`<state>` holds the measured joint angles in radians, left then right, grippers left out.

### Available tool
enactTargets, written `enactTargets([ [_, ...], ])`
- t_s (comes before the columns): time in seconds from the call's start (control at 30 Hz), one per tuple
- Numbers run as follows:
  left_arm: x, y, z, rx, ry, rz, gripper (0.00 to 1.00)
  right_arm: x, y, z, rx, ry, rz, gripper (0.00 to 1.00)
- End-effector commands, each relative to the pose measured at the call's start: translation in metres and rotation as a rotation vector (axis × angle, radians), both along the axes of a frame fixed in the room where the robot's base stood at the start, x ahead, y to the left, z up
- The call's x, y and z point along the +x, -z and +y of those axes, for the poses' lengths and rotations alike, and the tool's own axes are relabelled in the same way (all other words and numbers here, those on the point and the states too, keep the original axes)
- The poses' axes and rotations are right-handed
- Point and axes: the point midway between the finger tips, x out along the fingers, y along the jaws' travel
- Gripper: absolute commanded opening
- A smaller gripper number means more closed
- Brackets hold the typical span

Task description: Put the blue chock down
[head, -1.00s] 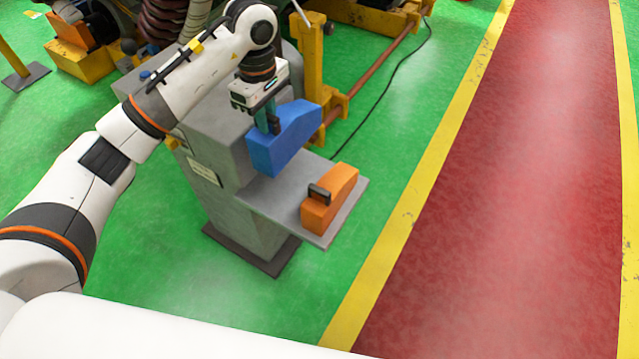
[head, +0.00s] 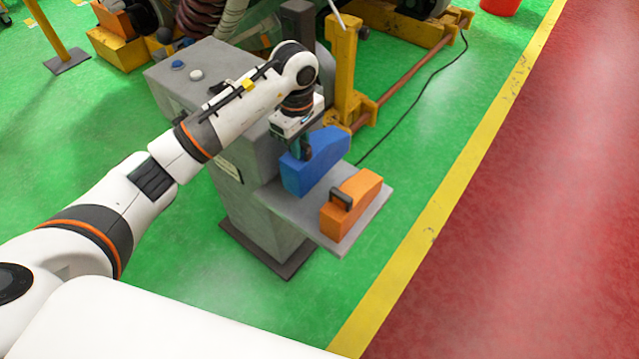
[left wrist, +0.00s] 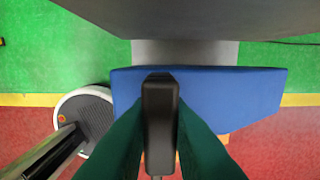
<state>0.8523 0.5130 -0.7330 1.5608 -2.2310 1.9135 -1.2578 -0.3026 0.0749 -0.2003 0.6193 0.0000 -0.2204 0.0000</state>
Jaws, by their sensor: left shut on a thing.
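The blue chock (head: 324,158) is upright in my left gripper (head: 304,149), over the back part of the grey shelf (head: 336,238). Its underside is very close to the shelf; I cannot tell whether it touches. In the left wrist view the green fingers of my left gripper (left wrist: 160,135) are shut on the black handle on top of the blue chock (left wrist: 235,95). My right gripper is not in view.
An orange chock (head: 358,194) with a black handle stands on the shelf in front of the blue one. The grey pedestal (head: 238,200) rises behind the shelf. A yellow post (head: 341,65) stands close behind. Green floor lies open to the right.

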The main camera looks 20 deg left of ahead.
Motion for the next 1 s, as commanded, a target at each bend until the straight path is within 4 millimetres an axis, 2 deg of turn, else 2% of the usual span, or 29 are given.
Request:
enactTargets([
  [0.1,0.000,0.022,-0.001,-0.003,-0.002,0.002,0.00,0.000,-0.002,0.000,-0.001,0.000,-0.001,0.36],
  [0.2,0.000,0.035,-0.001,-0.003,0.000,0.001,0.00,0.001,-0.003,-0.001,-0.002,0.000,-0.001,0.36],
  [0.37,0.000,0.045,0.000,-0.002,0.000,-0.002,0.00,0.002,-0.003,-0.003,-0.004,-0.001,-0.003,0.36],
  [0.6,0.000,0.076,0.000,-0.002,-0.001,0.000,0.00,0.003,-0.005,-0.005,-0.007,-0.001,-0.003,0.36],
  [0.97,0.001,0.082,0.000,0.000,0.000,-0.003,0.00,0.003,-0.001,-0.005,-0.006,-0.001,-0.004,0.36],
  [1.0,0.000,0.084,0.000,0.001,0.000,0.001,0.18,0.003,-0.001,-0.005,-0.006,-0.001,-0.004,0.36],
])
